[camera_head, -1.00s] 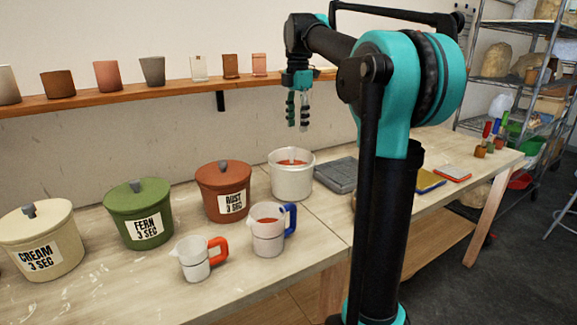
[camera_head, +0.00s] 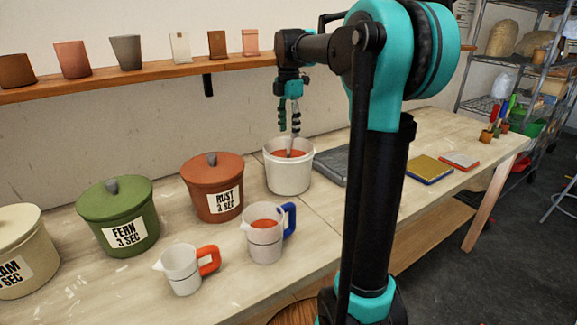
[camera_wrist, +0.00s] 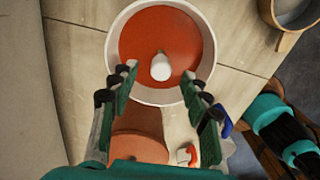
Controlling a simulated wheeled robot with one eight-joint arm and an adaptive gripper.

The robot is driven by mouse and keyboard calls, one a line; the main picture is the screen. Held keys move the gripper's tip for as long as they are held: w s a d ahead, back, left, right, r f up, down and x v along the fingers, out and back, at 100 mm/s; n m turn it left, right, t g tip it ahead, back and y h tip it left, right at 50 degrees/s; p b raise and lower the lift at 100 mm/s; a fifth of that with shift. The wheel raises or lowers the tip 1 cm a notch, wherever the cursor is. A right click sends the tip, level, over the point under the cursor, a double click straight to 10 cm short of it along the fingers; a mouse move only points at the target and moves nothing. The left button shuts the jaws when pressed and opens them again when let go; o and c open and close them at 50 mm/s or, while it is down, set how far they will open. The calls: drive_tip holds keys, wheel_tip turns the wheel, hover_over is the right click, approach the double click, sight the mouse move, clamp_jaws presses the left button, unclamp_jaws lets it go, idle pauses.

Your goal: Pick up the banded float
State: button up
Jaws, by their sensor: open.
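A pale, upright float (camera_wrist: 160,67) stands in the orange-red liquid of a white bucket (camera_head: 289,177). In the head view it shows as a thin grey stem (camera_head: 290,149); no band can be made out. My gripper (camera_head: 289,131) is open and points down above the bucket. In the wrist view its two fingers reach over the bucket's near rim, one on each side of the float's line, with nothing between them. The gripper appears apart from the float; the exact height gap is hard to tell.
Lidded rust (camera_head: 212,190), fern (camera_head: 118,218) and cream (camera_head: 22,255) pots stand left of the bucket. A blue-handled jug (camera_head: 265,236) and a red-handled jug (camera_head: 183,270) stand in front. A grey slab (camera_head: 333,165) lies close on the right. A shelf (camera_head: 150,78) runs behind.

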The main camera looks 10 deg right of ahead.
sight(289, 146)
drive_tip(key=shift+s+f, duration=0.15)
drive_tip(key=shift+f, duration=3.8)
drive_tip(key=shift+c, duration=0.3)
clamp_jaws()
